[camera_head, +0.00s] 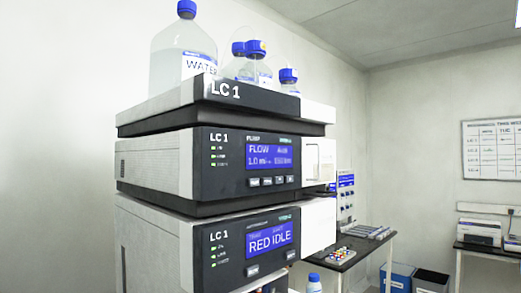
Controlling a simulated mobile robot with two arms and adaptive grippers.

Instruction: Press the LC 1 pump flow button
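The LC 1 column stack stands in the middle of the head view. Its pump module (212,165) has a dark front panel labelled LC 1 and PUMP. The pump's blue screen (272,156) reads FLOW with a value of about 1.0 ml. A row of several small buttons (266,181) sits just under that screen; their labels are too small to read. Neither of my grippers shows in the head view.
Below the pump is another LC 1 module (225,262) reading RED IDLE. Bottles, including a large WATER bottle (181,62), stand on the top tray (254,102). A bench (372,246) with small items and bins (397,277) are behind to the right.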

